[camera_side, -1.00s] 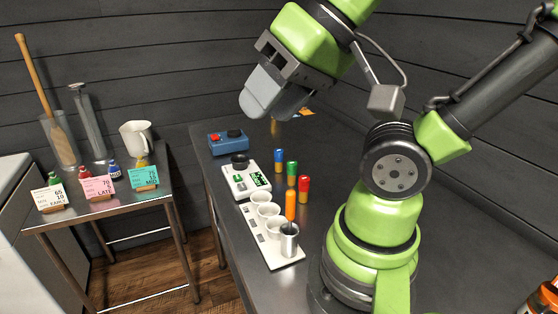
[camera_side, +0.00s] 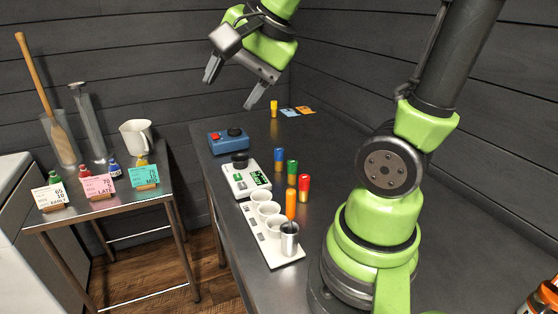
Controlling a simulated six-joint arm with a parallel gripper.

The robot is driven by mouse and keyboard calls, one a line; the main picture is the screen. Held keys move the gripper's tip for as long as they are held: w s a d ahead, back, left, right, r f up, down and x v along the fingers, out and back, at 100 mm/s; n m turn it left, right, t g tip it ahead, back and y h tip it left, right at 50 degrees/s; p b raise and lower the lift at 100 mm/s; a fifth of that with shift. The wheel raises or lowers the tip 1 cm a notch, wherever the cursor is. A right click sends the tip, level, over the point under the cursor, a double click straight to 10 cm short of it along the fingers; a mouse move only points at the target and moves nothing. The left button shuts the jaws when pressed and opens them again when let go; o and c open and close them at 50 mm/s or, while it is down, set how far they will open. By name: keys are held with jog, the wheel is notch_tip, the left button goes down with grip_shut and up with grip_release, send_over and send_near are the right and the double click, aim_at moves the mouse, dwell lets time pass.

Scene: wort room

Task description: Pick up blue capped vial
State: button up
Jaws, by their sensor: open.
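The blue capped vial (camera_side: 279,159) stands upright on the dark table, with a blue top and a yellowish lower part. A green capped vial (camera_side: 292,172), a red capped vial (camera_side: 304,187) and an orange vial (camera_side: 291,204) stand close by, toward the front. My gripper (camera_side: 230,93) is open and empty. Its two fingers are spread wide and point down, high above the back of the table and up and to the left of the blue capped vial.
A blue box with a red button (camera_side: 228,140) and a white scale (camera_side: 246,180) stand left of the vials. A white rack with cups (camera_side: 252,226) and a metal cup (camera_side: 289,238) are in front. A yellow vial (camera_side: 274,108) stands farther back beside flat cards (camera_side: 297,111).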

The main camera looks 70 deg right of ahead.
jog(key=w+d+f+m+h, duration=0.1)
jog(key=w+d+f+m, duration=0.3)
jog(key=d+m, duration=0.4)
jog(key=m+g+h, duration=0.2)
jog(key=m+g, duration=0.1)
jog(key=m, duration=1.6)
send_near(279, 149)
notch_tip(279, 149, down, 2)
jog(key=w+f, duration=0.1)
jog(key=w+d+f, duration=0.1)
jog(key=f, duration=0.1)
jog(key=shift+d+f+m, duration=0.1)
jog(key=shift+m, duration=0.2)
jog(key=shift+x, duration=3.15)
jog(key=shift+s, duration=0.1)
jog(key=c, duration=1)
